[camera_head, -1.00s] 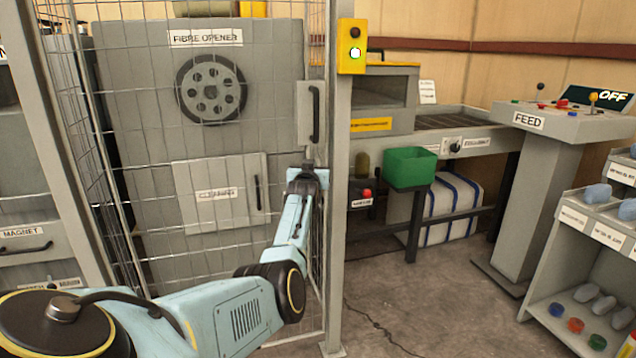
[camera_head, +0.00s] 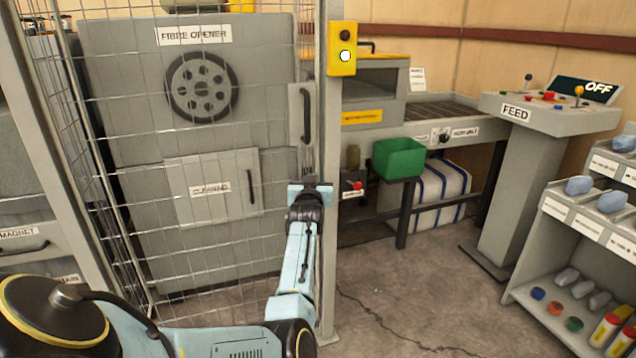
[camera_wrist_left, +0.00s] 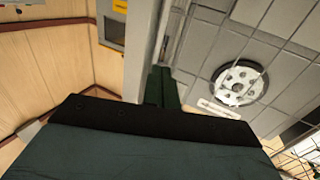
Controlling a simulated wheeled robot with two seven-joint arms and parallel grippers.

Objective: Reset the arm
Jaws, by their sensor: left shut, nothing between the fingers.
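My left arm comes in from the lower left of the head view. Its gripper (camera_head: 310,188) points away from me, in front of the mesh guard and beside the grey post. In the left wrist view the two dark fingers (camera_wrist_left: 162,88) are together, with nothing between them. The fingers stand near the post and a grey panel, and I cannot tell whether they touch anything. My right arm and gripper are in neither view.
Behind the mesh guard (camera_head: 128,258) stands the fibre opener (camera_head: 120,110). The grey post (camera_head: 333,150) carries a yellow box (camera_head: 342,48) with a lit lamp. A green bin (camera_head: 399,158), a FEED console (camera_head: 520,160) and a shelf (camera_head: 532,282) stand right. The floor (camera_head: 420,290) between is clear.

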